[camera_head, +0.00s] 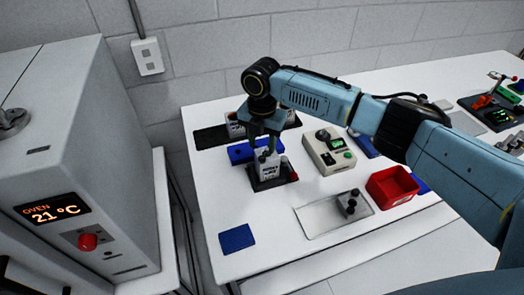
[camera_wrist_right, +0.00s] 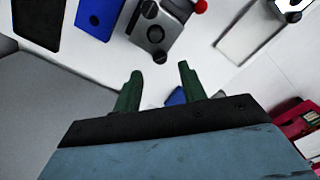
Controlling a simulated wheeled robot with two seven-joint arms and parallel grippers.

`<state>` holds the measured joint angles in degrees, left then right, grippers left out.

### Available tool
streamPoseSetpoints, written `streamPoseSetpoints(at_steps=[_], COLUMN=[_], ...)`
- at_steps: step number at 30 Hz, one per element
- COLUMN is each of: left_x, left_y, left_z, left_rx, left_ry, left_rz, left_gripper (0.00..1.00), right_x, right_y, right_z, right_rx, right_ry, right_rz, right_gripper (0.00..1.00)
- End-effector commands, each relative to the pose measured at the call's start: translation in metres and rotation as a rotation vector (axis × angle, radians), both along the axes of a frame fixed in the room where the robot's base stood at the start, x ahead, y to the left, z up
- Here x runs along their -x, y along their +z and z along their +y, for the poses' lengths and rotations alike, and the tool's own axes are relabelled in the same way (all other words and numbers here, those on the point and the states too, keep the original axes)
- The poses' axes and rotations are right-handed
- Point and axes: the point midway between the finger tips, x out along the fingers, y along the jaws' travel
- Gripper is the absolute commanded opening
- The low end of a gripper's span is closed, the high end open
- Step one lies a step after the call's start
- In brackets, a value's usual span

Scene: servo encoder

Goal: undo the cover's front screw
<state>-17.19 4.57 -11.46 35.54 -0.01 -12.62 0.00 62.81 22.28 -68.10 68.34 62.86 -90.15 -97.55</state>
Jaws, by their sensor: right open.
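The servo unit (camera_head: 268,165) stands upright on a black base (camera_head: 270,184) near the table's middle left, with a red knob (camera_head: 284,160) beside it. In the wrist view its grey cover (camera_wrist_right: 174,39) carries dark round screw heads (camera_wrist_right: 155,33) in a row. My right gripper (camera_head: 265,138) is just above the unit, pointing down. In the wrist view its two green fingers (camera_wrist_right: 159,69) are spread and empty, with the cover beyond their tips. I cannot tell the exact gap to the front screw. My left gripper is out of view.
A pale tray (camera_head: 318,218) with dark knobbed parts and a red bin (camera_head: 392,186) lie to the right. A tester (camera_head: 328,151) stands behind them. The oven (camera_head: 75,170) stands left.

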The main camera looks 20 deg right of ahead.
Motion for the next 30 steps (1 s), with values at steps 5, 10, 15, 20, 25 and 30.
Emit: streamPoseSetpoints(at_steps=[5, 10, 15, 20, 25, 30], left_x=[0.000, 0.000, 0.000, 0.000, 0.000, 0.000], left_y=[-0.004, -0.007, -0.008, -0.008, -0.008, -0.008], left_z=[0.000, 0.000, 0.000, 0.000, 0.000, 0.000], left_rx=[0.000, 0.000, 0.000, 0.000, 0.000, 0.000], left_ry=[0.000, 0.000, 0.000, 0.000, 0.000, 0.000], left_rz=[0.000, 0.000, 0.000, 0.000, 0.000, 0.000], left_gripper=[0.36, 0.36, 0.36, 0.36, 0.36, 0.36], right_x=[-0.001, 0.000, 0.000, 0.000, 0.000, 0.001], right_y=[0.042, 0.071, 0.086, 0.089, 0.088, 0.087], right_z=[0.000, 0.000, 0.000, 0.000, 0.000, 0.001], right_rx=[-0.001, 0.000, 0.000, 0.000, 0.000, -0.001], right_ry=[0.001, 0.000, 0.000, 0.000, 0.000, -0.001], right_rz=[-0.003, -0.001, 0.000, 0.001, 0.001, 0.002], right_gripper=[0.41, 0.41, 0.41, 0.41, 0.41, 0.41])
